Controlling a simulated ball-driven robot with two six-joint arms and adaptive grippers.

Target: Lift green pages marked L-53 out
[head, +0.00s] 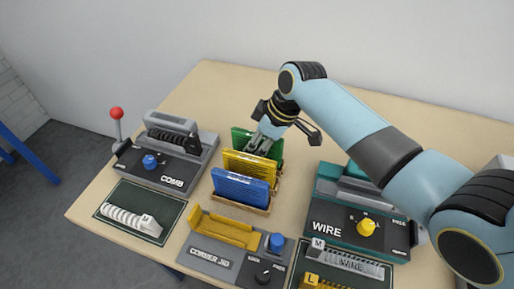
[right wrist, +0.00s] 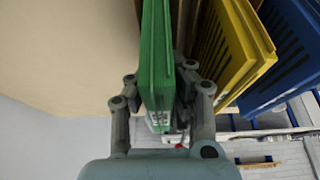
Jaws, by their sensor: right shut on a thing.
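The green pages (head: 239,139) stand upright at the back of a wooden rack (head: 238,205), behind the yellow and blue pages. My right gripper (head: 258,148) comes down on them from above. In the right wrist view the green pages (right wrist: 157,65) run between the two fingers of my right gripper (right wrist: 158,90), which is shut on them. I cannot read a mark L-53 on them. In the head view the gripper hides part of their upper edge. I cannot tell whether their lower edge is clear of the rack. My left gripper is not in view.
Yellow pages (head: 246,165) and blue pages (head: 240,187) stand just in front of the green ones. The table (head: 215,85) behind the rack is bare.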

